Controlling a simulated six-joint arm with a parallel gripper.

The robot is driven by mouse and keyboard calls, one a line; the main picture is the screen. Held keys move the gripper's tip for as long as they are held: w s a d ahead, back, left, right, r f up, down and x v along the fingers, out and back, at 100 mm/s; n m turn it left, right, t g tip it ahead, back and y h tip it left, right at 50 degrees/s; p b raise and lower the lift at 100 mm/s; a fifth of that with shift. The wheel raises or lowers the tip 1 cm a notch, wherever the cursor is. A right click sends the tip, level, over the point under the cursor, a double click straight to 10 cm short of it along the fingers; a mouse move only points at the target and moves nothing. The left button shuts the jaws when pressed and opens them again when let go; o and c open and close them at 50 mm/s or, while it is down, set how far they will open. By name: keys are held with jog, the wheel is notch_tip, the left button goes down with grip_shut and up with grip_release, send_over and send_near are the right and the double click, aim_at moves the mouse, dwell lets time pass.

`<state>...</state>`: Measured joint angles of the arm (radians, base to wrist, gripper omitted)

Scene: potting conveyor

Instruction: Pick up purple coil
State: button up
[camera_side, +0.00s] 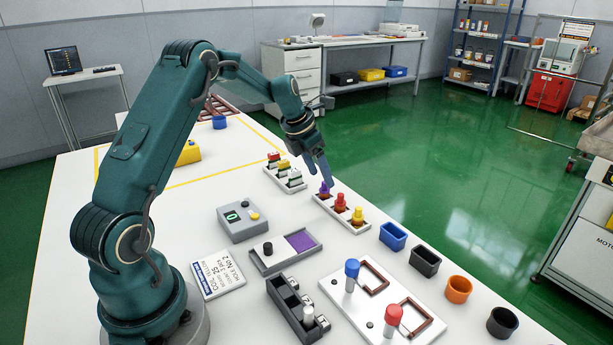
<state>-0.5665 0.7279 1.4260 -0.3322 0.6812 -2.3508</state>
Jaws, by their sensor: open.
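The purple coil (324,188) stands at the far end of a light tray (352,226), in a row with a red coil (340,201) and a yellow coil (357,215). My gripper (320,178) points down just above the purple coil, with its blue-grey fingers close to the coil's top. The fingers are open. They partly cover the purple coil, and I cannot tell whether they touch it.
A grey box with a display (240,222) is nearer. Blue (393,236), black (425,261) and orange (459,289) cups line the right table edge.

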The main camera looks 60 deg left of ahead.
aim_at(325, 190)
jog(key=shift+x, duration=2.3)
jog(key=shift+r, duration=0.1)
grip_shut()
